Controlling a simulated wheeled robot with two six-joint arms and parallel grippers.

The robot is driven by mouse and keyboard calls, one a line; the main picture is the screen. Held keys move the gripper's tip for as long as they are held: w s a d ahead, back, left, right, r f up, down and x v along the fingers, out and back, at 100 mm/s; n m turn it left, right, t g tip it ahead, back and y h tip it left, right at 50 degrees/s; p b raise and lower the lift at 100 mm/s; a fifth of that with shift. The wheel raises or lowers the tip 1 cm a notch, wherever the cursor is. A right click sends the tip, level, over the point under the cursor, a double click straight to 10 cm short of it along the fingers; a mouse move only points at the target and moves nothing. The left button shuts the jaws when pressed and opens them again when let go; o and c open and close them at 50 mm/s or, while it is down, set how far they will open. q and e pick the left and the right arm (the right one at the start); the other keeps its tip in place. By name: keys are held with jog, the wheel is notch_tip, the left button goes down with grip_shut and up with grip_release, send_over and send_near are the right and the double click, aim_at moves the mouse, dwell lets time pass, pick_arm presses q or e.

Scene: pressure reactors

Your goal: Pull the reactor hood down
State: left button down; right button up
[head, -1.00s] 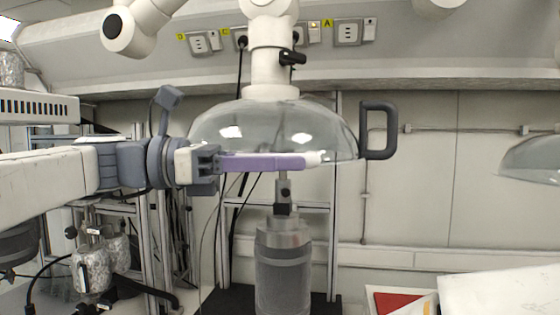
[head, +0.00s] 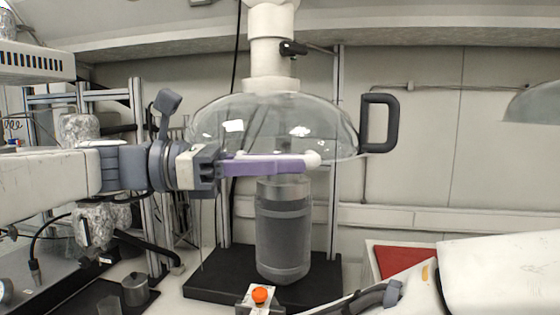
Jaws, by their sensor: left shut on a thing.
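The reactor hood (head: 225,125) is a clear dome on a white jointed tube (head: 272,60), with a dark grey D-shaped handle (head: 391,123) on its right side. My left gripper (head: 312,160) comes in from the left at the hood's lower rim. Its purple fingers are shut on the hood, and they hide the front of the rim and the exact contact. The grey cylindrical reactor vessel (head: 283,235) stands upright on a black base (head: 215,288) below the hood. The hood's rim is just above the vessel's top in the picture. My right gripper is not in view.
An orange button on a small box (head: 260,295) is in front of the base. A red-bottomed tray (head: 400,260) is at right. Foil-wrapped vessels (head: 92,228) and a metal cup (head: 134,289) are at left. Metal frame posts (head: 337,190) rise behind the hood. Another clear hood (head: 535,106) is at far right.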

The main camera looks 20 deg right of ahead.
pick_arm(q)
jog(key=c, duration=1)
grip_release()
jog(key=shift+f, duration=0.35)
jog(key=shift+r, duration=0.1)
jog(key=shift+w, duration=0.1)
jog(key=shift+w+a, duration=0.15)
jog(key=shift+a, duration=0.25)
jog(key=b+v, duration=0.2)
jog(key=v, duration=0.7)
jog(key=shift+a, duration=0.25)
